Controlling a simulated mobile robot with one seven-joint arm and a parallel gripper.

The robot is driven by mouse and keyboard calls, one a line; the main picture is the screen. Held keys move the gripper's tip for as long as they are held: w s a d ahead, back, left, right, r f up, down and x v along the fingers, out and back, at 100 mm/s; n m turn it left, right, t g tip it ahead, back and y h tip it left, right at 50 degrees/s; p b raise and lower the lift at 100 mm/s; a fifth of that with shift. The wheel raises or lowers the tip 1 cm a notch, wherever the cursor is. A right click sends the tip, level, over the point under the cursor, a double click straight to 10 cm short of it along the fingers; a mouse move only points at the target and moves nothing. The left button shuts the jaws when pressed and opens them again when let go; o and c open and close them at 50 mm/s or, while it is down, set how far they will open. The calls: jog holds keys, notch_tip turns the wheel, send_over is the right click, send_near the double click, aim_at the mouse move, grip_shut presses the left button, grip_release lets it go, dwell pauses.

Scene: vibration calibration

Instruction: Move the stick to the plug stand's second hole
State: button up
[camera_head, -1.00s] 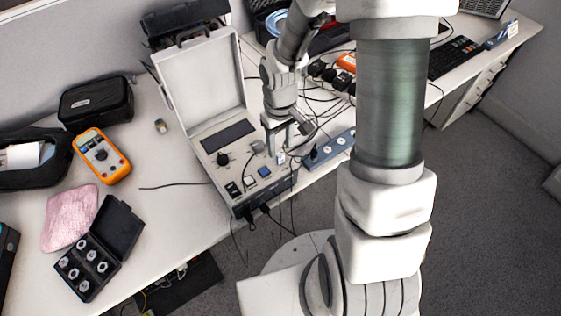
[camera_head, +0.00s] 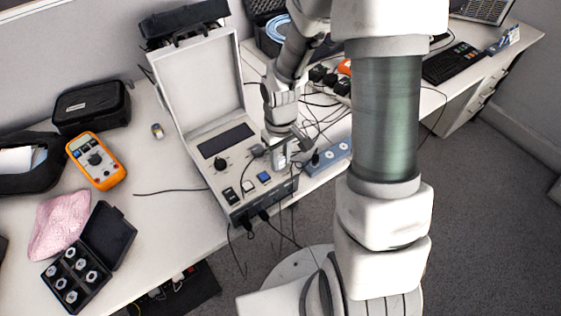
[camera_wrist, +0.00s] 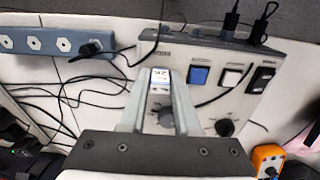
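The plug stand (camera_head: 328,158) is a blue-grey strip with white hexagonal holes, at the right of the open instrument case. It also shows at the upper left of the wrist view (camera_wrist: 50,57). A black plug (camera_wrist: 90,48) with a cable sits at its right end there, and may be the stick; I cannot make out another stick. My gripper (camera_wrist: 160,75) is open over the case's control panel, apart from the stand. A small white-labelled panel part and a round knob show between its fingers, and I see nothing gripped. The fingertips are small and partly hidden in the head view.
The instrument case (camera_head: 212,165) has its lid up behind the panel. Loose black cables lie around the stand. An orange multimeter (camera_head: 97,160), a pink cloth (camera_head: 60,224) and a black box of round parts (camera_head: 108,236) lie left.

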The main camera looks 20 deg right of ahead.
aim_at(281, 157)
grip_shut()
jog(key=shift+r+p, duration=0.7)
jog(key=shift+r, duration=0.15)
dwell(0.9)
jog(key=shift+r+p, duration=1.4)
jog(key=shift+r, duration=0.3)
jog(key=w+d+f, duration=0.1)
jog(key=d+f, duration=0.1)
jog(key=d, duration=0.3)
jog(key=w+d+f+b, duration=0.1)
jog(key=w+d+f, duration=0.1)
jog(key=d, duration=0.4)
jog(key=w+d+f, duration=0.1)
jog(key=d+f, duration=0.1)
jog(key=d, duration=0.3)
jog(key=shift+w+d+f+b, duration=0.1)
jog(key=shift+w+d+b, duration=0.15)
jog(key=shift+b, duration=0.1)
jog(key=shift+d+f+b, duration=0.2)
jog(key=shift+f+b, duration=0.5)
jog(key=shift+f, duration=0.2)
jog(key=shift+f+b, duration=0.5)
jog(key=shift+f, duration=0.3)
